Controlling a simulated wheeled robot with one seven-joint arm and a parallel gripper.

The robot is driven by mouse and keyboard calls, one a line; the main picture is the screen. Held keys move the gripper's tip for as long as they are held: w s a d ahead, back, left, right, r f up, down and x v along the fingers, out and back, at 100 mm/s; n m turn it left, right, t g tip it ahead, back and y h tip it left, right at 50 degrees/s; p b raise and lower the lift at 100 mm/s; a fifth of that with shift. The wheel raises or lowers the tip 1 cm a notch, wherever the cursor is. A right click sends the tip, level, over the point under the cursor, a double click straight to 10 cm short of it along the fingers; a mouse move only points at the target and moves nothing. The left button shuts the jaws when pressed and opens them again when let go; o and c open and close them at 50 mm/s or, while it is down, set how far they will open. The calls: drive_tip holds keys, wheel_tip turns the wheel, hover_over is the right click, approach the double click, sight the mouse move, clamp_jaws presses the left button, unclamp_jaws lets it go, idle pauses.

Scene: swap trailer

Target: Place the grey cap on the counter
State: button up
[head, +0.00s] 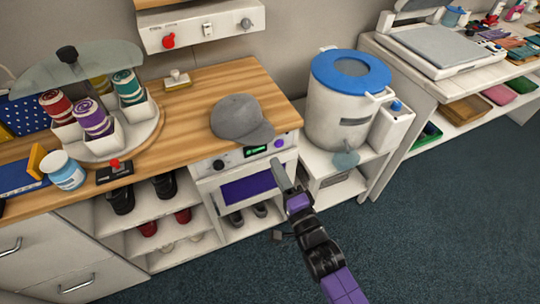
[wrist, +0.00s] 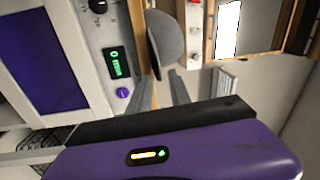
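The grey cap (head: 238,117) rests on the wooden counter (head: 212,84), above the small oven, its brim toward the front right edge. My gripper (head: 287,168) is in front of the oven's right side, to the lower right of the cap, and looks apart from it. In the wrist view, the cap (wrist: 167,38) shows sideways beyond the fingertips. My two grey fingers (wrist: 160,82) stand apart with a gap between them, and nothing is visibly held.
A carousel of coloured cups (head: 110,142) stands left on the counter. The oven (head: 240,172) has a lit green display. A white bucket with a blue lid (head: 345,105) stands to the right. Counter around the cap is mostly clear. A control panel (head: 200,25) hangs above.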

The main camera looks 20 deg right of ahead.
drive_tip(key=shift+s+f, duration=0.2)
drive_tip(key=shift+s, duration=1.95)
